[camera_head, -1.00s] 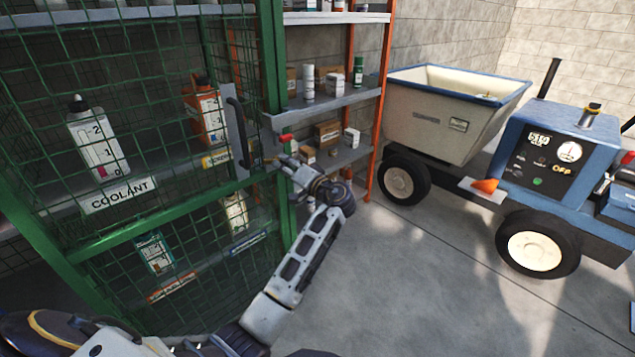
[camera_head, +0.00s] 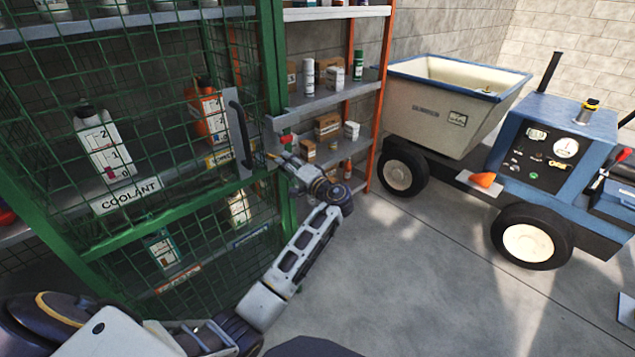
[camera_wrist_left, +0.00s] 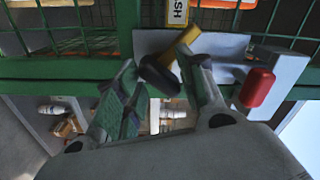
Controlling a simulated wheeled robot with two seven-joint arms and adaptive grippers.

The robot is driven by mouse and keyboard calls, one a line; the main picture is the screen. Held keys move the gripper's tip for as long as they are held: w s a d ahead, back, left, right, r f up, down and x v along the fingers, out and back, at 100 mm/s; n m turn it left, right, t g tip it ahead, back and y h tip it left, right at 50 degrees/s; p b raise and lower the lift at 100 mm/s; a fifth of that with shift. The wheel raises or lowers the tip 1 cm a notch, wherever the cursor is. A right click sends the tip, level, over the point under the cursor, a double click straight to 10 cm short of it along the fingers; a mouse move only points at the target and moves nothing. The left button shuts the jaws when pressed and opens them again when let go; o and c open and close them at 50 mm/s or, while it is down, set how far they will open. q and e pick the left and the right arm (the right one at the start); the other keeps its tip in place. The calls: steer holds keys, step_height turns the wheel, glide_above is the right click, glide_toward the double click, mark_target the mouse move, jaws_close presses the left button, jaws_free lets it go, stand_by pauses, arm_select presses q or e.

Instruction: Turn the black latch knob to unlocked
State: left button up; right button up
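The black latch knob (camera_wrist_left: 160,76), on a yellow stem, shows tilted in the left wrist view. It lies between the fingertips of my left gripper (camera_wrist_left: 162,82), with a finger on either side. The fingers are partly apart, and I cannot tell whether both press on the knob. In the head view my left gripper (camera_head: 274,160) reaches the edge of the green mesh cage door (camera_head: 180,210), beside its black handle (camera_head: 240,135). The knob is too small and covered to make out there. My right gripper is not in view.
A red knob (camera_wrist_left: 257,88) sticks out close to the right finger; it also shows in the head view (camera_head: 287,139). A coolant bottle (camera_head: 103,145) stands behind the mesh. Open shelves (camera_head: 325,98) and a blue-and-white cart (camera_head: 450,105) stand to the right. Clear floor lies in front.

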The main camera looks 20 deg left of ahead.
arm_select(q)
steer(key=shift+m+p, duration=1.8)
steer(key=shift+p, duration=0.4)
steer(key=p+v, duration=0.1)
steer(key=v, duration=1.3)
steer(key=shift+p, duration=0.3)
steer(key=shift+o, duration=0.2)
steer(key=shift+a+f, duration=0.1)
